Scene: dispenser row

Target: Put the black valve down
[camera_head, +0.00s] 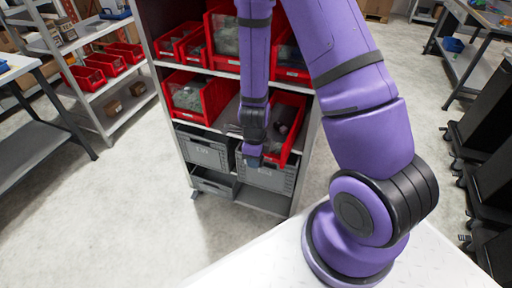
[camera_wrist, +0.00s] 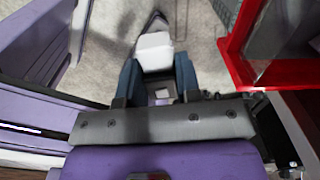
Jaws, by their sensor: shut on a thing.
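My gripper (camera_wrist: 156,72) shows in the wrist view with two blue fingers. They are shut on a pale, blocky piece with a dark pointed end (camera_wrist: 155,42), which sticks out past the fingertips. It looks mostly white, and I cannot make out a plainly black valve. In the head view my gripper (camera_head: 253,160) hangs pointing down in front of the shelf rack, near the level of its lower grey crates. The held piece is too small to tell there.
The rack holds red bins (camera_head: 197,97) on its upper shelves and grey crates (camera_head: 205,151) below. A tilted red bin (camera_head: 297,141) is right beside my gripper; its red wall (camera_wrist: 238,60) is close on the right in the wrist view. The floor (camera_head: 130,215) at left is clear.

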